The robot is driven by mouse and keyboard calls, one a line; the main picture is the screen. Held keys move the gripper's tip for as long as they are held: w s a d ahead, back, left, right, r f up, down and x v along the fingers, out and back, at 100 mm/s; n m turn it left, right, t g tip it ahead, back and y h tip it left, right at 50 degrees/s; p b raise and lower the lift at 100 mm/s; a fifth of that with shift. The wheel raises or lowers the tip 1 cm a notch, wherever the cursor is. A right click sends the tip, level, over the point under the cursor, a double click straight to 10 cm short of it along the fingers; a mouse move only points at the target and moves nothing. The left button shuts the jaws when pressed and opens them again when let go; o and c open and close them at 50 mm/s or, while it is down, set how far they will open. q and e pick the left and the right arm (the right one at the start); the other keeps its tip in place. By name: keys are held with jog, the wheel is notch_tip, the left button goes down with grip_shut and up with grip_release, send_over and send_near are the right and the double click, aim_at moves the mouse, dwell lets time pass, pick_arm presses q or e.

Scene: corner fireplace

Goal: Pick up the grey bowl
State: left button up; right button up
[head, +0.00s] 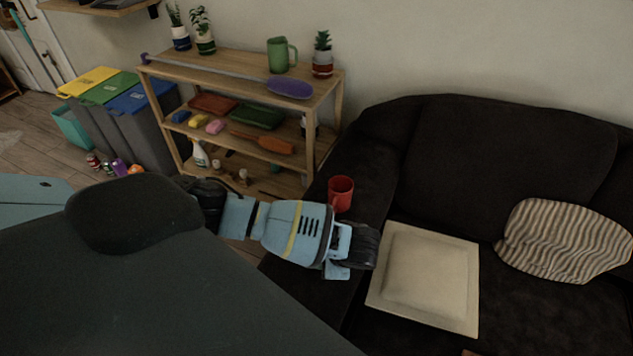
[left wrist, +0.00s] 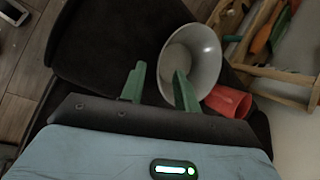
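The grey bowl (left wrist: 203,55) shows in the left wrist view, with its opening towards the camera, beside the red mug (left wrist: 230,101). My left gripper (left wrist: 159,69) is open, its two green fingers apart. The right-hand finger overlaps the lower left of the bowl's rim in the picture; I cannot tell whether it touches or is inside. In the head view my left gripper (head: 345,252) is over the dark sofa's arm, just in front of the red mug (head: 340,193). The bowl does not show there. My right gripper is in neither view.
The dark sofa (head: 480,160) holds a pale square cushion (head: 422,275) and a striped cushion (head: 565,240). A wooden shelf (head: 325,92) with plants, a green jug and tools stands behind the mug. Recycling bins (head: 125,105) stand at the left.

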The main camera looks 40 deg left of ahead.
pick_arm(q)
jog(key=shift+b+x, duration=0.5)
jog(key=shift+x, duration=2.85)
jog(key=shift+w+a+r, duration=0.1)
jog(key=shift+w+r, duration=0.05)
jog(key=shift+c, duration=0.4)
grip_shut()
